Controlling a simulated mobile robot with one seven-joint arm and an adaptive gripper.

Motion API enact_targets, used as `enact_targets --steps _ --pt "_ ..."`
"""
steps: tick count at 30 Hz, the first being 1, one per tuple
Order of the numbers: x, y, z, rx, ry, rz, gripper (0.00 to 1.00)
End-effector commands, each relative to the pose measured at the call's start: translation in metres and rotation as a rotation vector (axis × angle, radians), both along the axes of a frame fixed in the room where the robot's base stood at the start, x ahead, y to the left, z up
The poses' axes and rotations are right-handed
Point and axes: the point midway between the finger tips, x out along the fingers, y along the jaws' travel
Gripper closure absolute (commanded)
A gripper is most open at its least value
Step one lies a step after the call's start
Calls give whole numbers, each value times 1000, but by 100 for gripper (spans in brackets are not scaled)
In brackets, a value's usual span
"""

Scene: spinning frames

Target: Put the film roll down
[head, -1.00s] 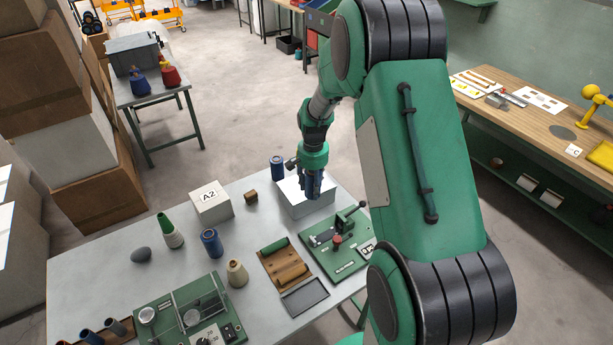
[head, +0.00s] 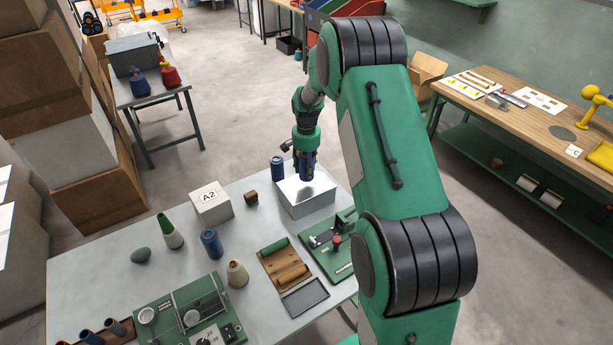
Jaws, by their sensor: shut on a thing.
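My gripper (head: 305,172) points down over the light grey box (head: 306,208) at the back right of the table. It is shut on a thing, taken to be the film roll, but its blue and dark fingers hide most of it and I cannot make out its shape. I cannot tell whether the held thing touches the box top or hangs just above it. A blue roll (head: 277,166) stands upright by the box's back left corner, close to my gripper's left.
A white A2 box (head: 211,207) and a small brown block (head: 251,198) stand left of the grey box. Bare table lies left of the A2 box.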

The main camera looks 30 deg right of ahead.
Motion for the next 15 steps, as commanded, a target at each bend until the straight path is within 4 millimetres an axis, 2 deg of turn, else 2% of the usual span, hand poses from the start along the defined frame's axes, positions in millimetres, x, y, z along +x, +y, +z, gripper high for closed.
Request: enact_targets --steps 7,15 --pt "0 0 -4 0 0 0 88" --pt "0 0 -31 0 0 0 88"
